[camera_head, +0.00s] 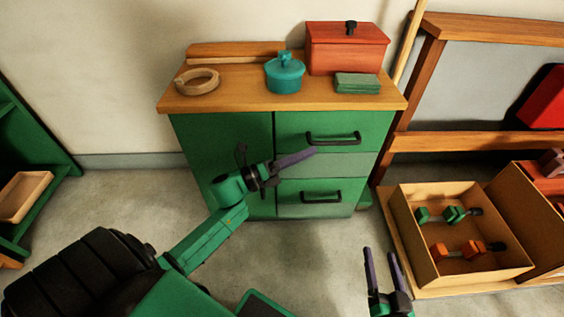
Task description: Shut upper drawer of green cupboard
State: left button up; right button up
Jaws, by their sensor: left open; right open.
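The green cupboard (222,140) stands against the wall under a wooden top. Its upper drawer (300,122), at the right of the front, has a black bar handle (333,138). No clear gap shows at its top edge, so I cannot tell how far it is out. The lower drawer (290,188) sits below with a similar handle (322,196). My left gripper (280,162) is open and empty in front of the cupboard; a purple finger overlaps the upper drawer's lower left part. Contact cannot be told. My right gripper (381,252) is open and empty, low before the cupboard's right side.
A cardboard box (415,250) of dumbbell-like items stands right. Green shelving (45,150) is left.

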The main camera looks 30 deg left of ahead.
pick_arm(q)
jog(key=p+v, duration=0.1)
jog(key=v, duration=0.5)
pick_arm(e)
jog(key=s+f+g, duration=0.2)
jog(key=s+f, duration=0.4)
jog(key=shift+s+a+f+g, duration=0.15)
jog(key=shift+f+g, duration=0.25)
